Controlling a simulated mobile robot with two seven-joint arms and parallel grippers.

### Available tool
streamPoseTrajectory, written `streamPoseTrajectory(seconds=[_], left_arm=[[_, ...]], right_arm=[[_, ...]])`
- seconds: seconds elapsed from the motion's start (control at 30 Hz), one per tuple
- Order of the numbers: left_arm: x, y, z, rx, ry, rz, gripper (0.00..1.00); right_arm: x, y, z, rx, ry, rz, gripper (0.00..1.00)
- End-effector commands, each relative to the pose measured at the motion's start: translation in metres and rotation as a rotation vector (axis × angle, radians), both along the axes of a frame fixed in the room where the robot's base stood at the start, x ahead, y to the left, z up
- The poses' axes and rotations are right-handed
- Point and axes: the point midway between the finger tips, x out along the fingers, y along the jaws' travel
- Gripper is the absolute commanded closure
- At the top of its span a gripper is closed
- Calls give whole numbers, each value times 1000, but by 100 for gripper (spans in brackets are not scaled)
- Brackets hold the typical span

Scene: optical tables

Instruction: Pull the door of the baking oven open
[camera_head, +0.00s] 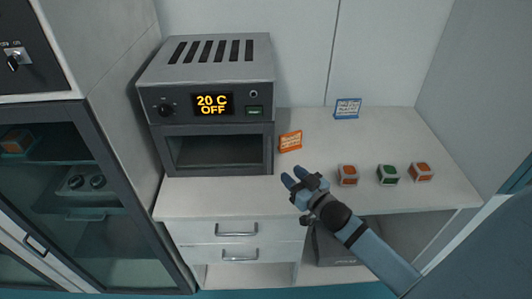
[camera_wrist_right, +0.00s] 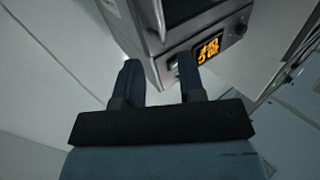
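The baking oven (camera_head: 205,88) is a grey box with slots on top, a knob at the left, a lit display reading "20 C OFF" and a green button at the right. Its door (camera_head: 218,150), a dark frame around a window, fills the lower front and looks shut. My right gripper (camera_head: 291,179) is in front of the counter, right of and apart from the door. In the right wrist view the gripper (camera_wrist_right: 157,78) has its two fingers apart with nothing between them. The oven (camera_wrist_right: 208,48) shows tilted beyond the fingers. My left gripper is out of view.
The oven stands on a white counter (camera_head: 320,200) with drawers (camera_head: 215,232) below. An orange card (camera_head: 290,141), a blue card (camera_head: 347,108) and three small boxes (camera_head: 388,174) stand right of it. A glass-fronted cabinet (camera_head: 120,200) is at the left.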

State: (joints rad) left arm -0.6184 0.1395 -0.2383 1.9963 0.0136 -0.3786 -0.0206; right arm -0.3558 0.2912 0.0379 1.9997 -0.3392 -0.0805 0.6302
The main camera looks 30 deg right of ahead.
Motion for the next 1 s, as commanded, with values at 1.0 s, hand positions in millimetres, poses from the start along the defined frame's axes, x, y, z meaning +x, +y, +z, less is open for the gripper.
streamPoseTrajectory(seconds=[1.0], left_arm=[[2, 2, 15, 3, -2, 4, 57]], right_arm=[[108, 4, 0, -1, 1, 0, 75]])
